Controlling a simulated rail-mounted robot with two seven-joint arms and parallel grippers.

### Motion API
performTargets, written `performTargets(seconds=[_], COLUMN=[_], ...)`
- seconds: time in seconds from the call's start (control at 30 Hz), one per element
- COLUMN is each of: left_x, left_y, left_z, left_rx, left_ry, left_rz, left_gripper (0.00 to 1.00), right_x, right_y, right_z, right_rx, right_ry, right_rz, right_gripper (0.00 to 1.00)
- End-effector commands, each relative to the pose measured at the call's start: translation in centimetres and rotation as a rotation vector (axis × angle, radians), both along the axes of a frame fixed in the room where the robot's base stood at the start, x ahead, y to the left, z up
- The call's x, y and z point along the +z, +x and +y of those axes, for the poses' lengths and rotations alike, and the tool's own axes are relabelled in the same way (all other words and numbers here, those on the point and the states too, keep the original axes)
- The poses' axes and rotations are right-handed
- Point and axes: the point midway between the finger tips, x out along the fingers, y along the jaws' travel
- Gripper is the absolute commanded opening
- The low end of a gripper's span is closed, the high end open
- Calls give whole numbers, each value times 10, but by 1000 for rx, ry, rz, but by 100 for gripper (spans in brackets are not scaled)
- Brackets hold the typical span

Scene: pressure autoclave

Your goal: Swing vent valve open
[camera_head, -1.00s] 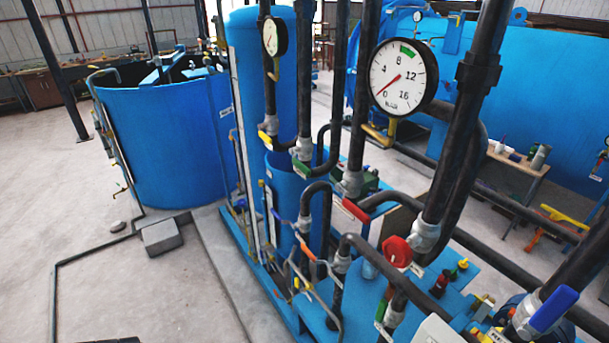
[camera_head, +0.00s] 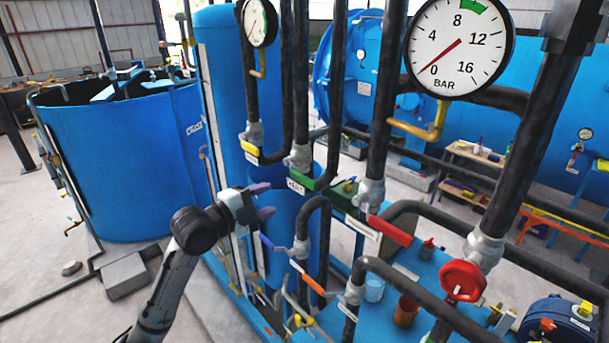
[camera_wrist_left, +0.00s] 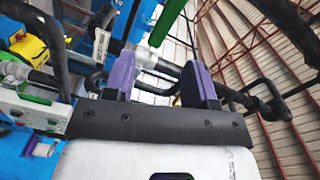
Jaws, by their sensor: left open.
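Several lever valves sit on the dark pipes; I cannot tell by label which is the vent valve. In the head view there are a yellow handle (camera_head: 250,148), a green handle (camera_head: 316,178), a red handle (camera_head: 389,230), a blue handle (camera_head: 267,242) and an orange handle (camera_head: 313,284). My left gripper (camera_head: 265,201) is open and empty, left of the green handle and above the blue one in the picture. In the left wrist view its purple fingers (camera_wrist_left: 162,75) are spread, with a green handle (camera_wrist_left: 167,22) beyond them. My right gripper is not in view.
A large pressure gauge (camera_head: 460,48) and a smaller gauge (camera_head: 260,23) stand above the pipes. A red handwheel (camera_head: 463,280) is at the right. Upright pipes crowd the space right of my gripper.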

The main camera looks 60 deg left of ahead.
Motion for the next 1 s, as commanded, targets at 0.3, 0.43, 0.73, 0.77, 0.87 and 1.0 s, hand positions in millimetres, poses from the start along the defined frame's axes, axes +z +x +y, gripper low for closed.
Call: performTargets(seconds=[0.3, 0.43, 0.73, 0.77, 0.87, 1.0], left_x=[7, 7, 9, 9, 9, 8], left_y=[2, 13, 65, 70, 88, 108], left_z=[-1, 2, 12, 13, 15, 19], left_rx=[-11, -9, -9, -9, -9, -10], left_ry=[273, 287, 283, 282, 283, 285], left_rz=[12, 15, 15, 14, 15, 17], left_gripper=[51, 51, 51, 51, 51, 51], right_x=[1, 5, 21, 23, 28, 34], right_y=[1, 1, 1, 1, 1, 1], right_z=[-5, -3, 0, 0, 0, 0], right_rx=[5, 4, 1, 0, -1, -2], right_ry=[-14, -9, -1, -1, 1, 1], right_rz=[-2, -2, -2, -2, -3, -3], right_gripper=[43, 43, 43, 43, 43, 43])
